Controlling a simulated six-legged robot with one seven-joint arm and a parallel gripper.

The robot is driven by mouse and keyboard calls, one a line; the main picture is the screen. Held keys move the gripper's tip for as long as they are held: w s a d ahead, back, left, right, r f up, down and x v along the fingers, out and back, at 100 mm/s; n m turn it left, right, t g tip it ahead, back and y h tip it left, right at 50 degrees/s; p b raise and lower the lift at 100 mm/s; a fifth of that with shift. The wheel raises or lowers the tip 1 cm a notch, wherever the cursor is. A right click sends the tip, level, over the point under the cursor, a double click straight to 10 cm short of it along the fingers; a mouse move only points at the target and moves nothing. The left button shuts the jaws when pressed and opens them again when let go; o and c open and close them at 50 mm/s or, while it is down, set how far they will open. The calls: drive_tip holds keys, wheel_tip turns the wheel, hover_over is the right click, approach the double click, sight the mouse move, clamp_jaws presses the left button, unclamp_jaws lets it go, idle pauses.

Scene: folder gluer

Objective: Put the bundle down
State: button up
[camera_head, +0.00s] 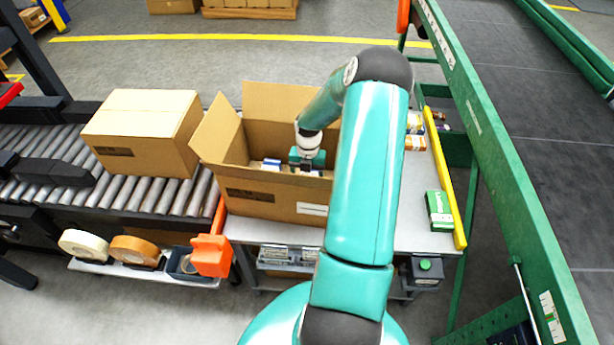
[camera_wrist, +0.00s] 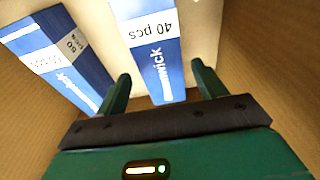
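My gripper (camera_wrist: 161,68) is open inside the open cardboard box (camera_head: 265,205), with its fingers spread. A blue and white bundle marked "40 pcs" (camera_wrist: 155,50) lies between and beyond the fingertips, with a narrow gap showing on each side. A second blue and white bundle (camera_wrist: 60,60) lies to its left in the wrist view, slightly angled and apart from the first. In the head view my gripper (camera_head: 307,163) shows inside the box, and a blue and white bundle top (camera_head: 271,163) shows beside it. The box's front wall hides the rest.
A closed carton (camera_head: 145,130) stands on the roller conveyor (camera_head: 160,193) to the left. The box stands on a grey table (camera_head: 410,235) with a green pack (camera_head: 439,211) at its right. A green machine frame (camera_head: 490,150) bounds the right side. Box walls surround my gripper closely.

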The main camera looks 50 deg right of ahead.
drive_tip(key=shift+o, duration=0.3)
drive_tip(key=shift+r, duration=0.1)
wheel_tip(320, 180, up, 13)
drive_tip(key=w+d, duration=0.1)
drive_tip(key=shift+d, duration=0.2)
drive_tip(key=a+r+m+t+h, duration=0.25)
drive_tip(key=a+r+m, duration=0.85)
drive_tip(key=a+r, duration=0.75)
drive_tip(key=s+a+r+m+t, duration=0.2)
drive_tip(key=s+a+m, duration=0.4)
drive_tip(key=a, duration=0.3)
drive_tip(key=s+a+r+m+t+y, duration=0.1)
drive_tip(key=s+a+r+m+t, duration=0.1)
drive_tip(key=s+a+r+m, duration=0.3)
drive_tip(key=s+a+m, duration=0.2)
drive_tip(key=a, duration=0.1)
drive_tip(key=shift+s+a+m, duration=0.25)
drive_tip(key=shift+a+m, duration=0.1)
drive_tip(key=shift+m, duration=0.05)
drive_tip(key=shift+c, duration=0.5)
